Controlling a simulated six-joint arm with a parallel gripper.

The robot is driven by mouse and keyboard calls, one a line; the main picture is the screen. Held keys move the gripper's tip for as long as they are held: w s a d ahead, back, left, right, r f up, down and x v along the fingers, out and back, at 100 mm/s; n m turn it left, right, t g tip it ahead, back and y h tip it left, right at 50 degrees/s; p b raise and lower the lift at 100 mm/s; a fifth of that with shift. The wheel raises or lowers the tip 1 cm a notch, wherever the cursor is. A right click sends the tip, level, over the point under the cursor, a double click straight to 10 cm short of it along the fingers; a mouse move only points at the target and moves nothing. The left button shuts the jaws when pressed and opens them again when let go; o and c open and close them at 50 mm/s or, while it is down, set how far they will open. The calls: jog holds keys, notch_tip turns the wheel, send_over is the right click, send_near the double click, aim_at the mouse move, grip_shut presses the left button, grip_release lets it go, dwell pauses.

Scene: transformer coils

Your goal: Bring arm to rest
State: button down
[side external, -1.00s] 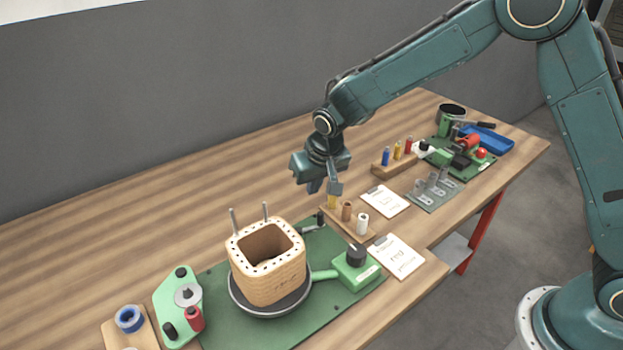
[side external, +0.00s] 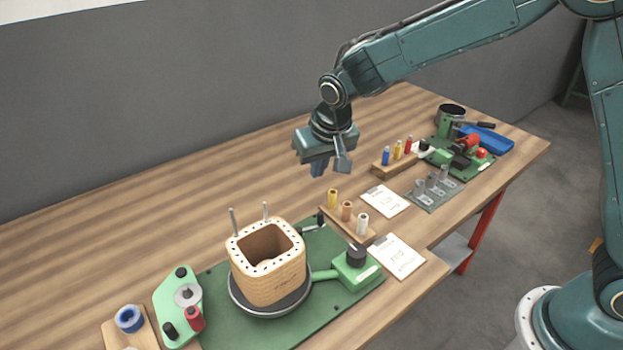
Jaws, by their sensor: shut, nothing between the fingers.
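My gripper (side external: 329,168) hangs above the wooden table, fingers pointing down. It is shut and holds nothing. It is above and behind a small rack (side external: 352,231) with a yellow, a brown and a white spool. The wooden coil former (side external: 276,280), square with a hollow middle and two metal pins at its back, stands on a dark round turntable (side external: 263,310). It is to the lower left of my gripper, apart from it.
A green plate (side external: 225,327) lies under the turntable, with a green knob box (side external: 356,268) at its right. Paper cards (side external: 396,257) lie nearby. A second rack (side external: 392,165), a metal plate (side external: 430,200) and a blue tray (side external: 490,141) are at the right. The table's back left is clear.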

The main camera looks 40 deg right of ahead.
jog(key=s+d+r, duration=0.9)
jog(key=s+r, duration=0.3)
jog(key=s, duration=0.2)
jog(key=s+d+n+t, duration=0.1)
jog(key=s+d, duration=0.1)
jog(key=s, duration=0.6)
jog(key=s+d+r+n, duration=0.1)
jog(key=s+d, duration=0.1)
jog(key=s, duration=0.7)
jog(key=shift+r+t+y, duration=0.15)
jog(key=shift+t+y, duration=0.15)
jog(key=shift+t, duration=0.1)
